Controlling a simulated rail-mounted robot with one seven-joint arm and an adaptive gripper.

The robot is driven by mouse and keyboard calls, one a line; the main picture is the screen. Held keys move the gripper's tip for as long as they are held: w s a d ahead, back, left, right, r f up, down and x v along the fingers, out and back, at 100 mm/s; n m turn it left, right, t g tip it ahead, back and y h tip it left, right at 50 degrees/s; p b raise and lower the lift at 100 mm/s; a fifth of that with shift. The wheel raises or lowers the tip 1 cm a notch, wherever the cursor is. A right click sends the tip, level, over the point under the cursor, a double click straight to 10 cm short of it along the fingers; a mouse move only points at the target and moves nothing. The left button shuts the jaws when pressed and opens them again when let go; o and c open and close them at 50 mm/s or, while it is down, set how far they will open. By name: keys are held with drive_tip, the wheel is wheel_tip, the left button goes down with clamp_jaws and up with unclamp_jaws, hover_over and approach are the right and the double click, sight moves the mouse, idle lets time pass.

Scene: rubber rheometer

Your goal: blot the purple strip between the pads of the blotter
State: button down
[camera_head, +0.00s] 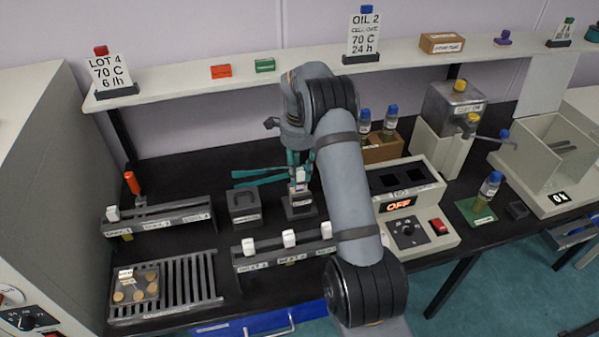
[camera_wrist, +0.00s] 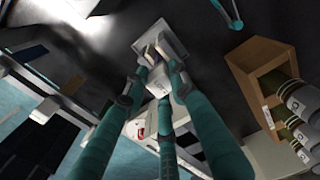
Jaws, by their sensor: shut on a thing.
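My gripper (camera_head: 299,168) has teal fingers that are shut on a small white clip (camera_head: 300,176). The wrist view shows the fingertips (camera_wrist: 160,74) around it. The clip is above or at a small dark labelled block (camera_head: 299,211), which also shows beyond the fingertips in the wrist view (camera_wrist: 177,40). This block appears to be the blotter, but its label is too small to read. I cannot tell whether anything is inside the block.
Another dark block (camera_head: 245,209) stands left of the gripper. A front rack (camera_head: 268,259) holds several white clips; a rear-left rack (camera_head: 175,213) holds one. A control box (camera_head: 425,240) reading OFF and a wooden bottle crate (camera_head: 383,152) stand to the right. Teal tongs (camera_head: 255,180) lie behind.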

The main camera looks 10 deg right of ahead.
drive_tip(key=shift+r+p, duration=3.2)
drive_tip(key=shift+r, duration=1.05)
